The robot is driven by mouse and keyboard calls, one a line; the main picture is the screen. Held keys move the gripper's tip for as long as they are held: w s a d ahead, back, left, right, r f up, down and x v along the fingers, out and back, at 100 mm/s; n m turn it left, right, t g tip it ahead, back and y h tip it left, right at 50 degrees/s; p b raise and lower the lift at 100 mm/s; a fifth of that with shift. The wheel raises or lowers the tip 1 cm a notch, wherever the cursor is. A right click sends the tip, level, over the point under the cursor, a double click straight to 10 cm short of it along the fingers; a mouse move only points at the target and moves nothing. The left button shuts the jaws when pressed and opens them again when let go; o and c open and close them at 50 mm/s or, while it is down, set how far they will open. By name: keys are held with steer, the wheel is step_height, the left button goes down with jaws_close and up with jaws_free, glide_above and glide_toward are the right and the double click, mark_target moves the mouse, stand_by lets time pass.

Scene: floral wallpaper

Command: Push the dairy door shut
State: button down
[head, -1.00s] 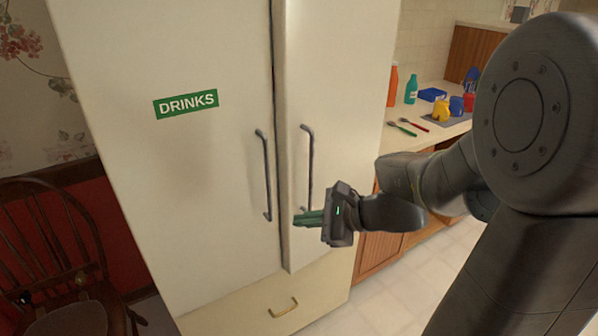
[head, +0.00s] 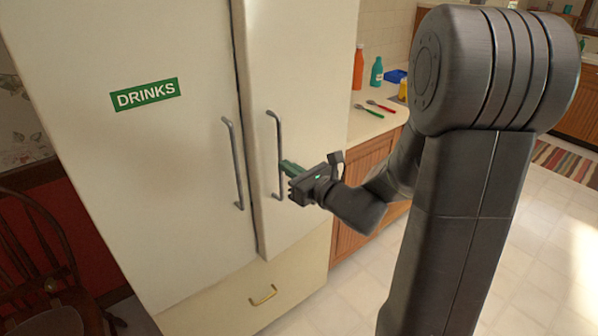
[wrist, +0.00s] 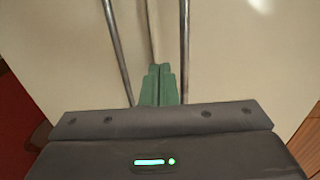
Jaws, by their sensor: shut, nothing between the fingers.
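The fridge's right door (head: 305,60) is cream with a grey bar handle (head: 276,135); no label shows on its visible part. Its left edge shows as a strip that seems to stand slightly proud of the left door. The left door (head: 150,170) bears a green DRINKS label (head: 145,94) and a similar handle (head: 233,165). My gripper (head: 287,167) is shut and empty, its green fingers at the lower part of the right door's handle. In the wrist view the fingertips (wrist: 160,70) point at the door seam between both handles. I cannot tell whether they touch.
A cream drawer (head: 245,300) with a brass handle lies below the doors. A counter (head: 370,122) at the right holds an orange bottle (head: 358,68), a teal bottle (head: 377,72) and cutlery. A wooden chair (head: 45,260) stands at the left. Tiled floor is open at the right.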

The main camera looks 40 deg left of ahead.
mark_target(259, 149)
steer(key=a, duration=0.2)
steer(key=w+a+p, duration=0.1)
steer(key=a, duration=0.5)
steer(key=shift+w+a+p, duration=0.1)
steer(key=shift+w+p, duration=0.05)
steer(key=shift+p, duration=0.2)
steer(key=a+b, duration=0.1)
steer(key=a, duration=0.2)
steer(key=shift+w+a+f, duration=0.1)
steer(key=shift+a, duration=0.45)
steer(key=shift+w+r, duration=0.1)
steer(key=shift+r, duration=0.35)
steer(key=shift+d, duration=0.1)
